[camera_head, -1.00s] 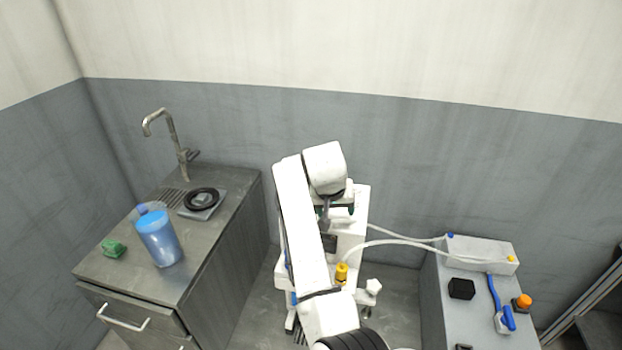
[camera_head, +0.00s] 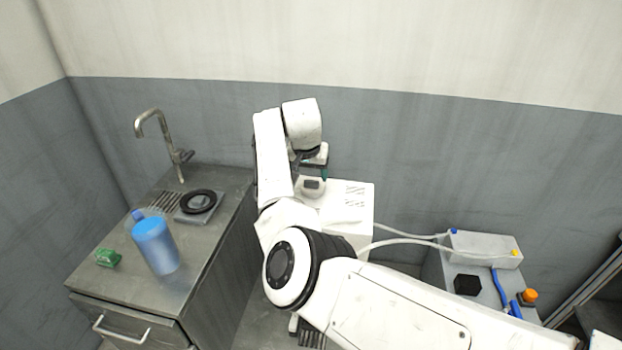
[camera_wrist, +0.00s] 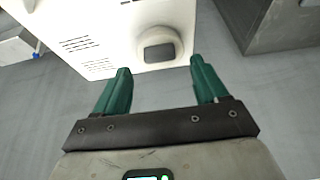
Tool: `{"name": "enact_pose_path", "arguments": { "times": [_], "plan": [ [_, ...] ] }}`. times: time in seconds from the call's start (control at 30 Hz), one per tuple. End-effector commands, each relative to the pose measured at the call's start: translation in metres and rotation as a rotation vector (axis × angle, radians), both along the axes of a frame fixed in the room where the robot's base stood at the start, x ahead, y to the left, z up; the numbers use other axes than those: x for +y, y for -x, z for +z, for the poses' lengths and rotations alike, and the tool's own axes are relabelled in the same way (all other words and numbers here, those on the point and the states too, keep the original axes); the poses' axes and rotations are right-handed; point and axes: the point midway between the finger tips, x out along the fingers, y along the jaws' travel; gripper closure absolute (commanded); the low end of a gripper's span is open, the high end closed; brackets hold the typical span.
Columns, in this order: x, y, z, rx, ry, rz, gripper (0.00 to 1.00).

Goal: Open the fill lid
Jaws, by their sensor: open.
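A white machine (camera_head: 348,198) stands against the wall, and its top also shows in the wrist view (camera_wrist: 110,25). On its top is a small grey raised piece with a rounded end (camera_wrist: 160,46), perhaps the fill lid; it looks closed. It also shows in the head view (camera_head: 313,186). My gripper (camera_wrist: 160,68) has green fingers spread apart with nothing between them. The grey piece lies ahead of the gap, apart from the fingertips. In the head view my gripper (camera_head: 323,172) is over the machine's far left side, partly hidden by my wrist.
A metal sink counter (camera_head: 110,275) on the left holds a blue container (camera_head: 156,248), a green item (camera_head: 108,258) and a black ring (camera_head: 198,202). On the right, a bench carries a grey box (camera_head: 484,247), with pale hoses (camera_head: 405,240) running to the machine.

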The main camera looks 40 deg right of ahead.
Motion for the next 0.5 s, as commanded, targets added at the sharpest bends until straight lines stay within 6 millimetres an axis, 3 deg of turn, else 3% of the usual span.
{"name": "enact_pose_path", "arguments": {
  "times": [0.2,0.5],
  "plan": [
    [-0.010,-0.007,-0.029,0.001,-0.001,0.001,0.28],
    [-0.013,-0.010,-0.041,-0.001,-0.001,0.000,0.28]
  ]
}}
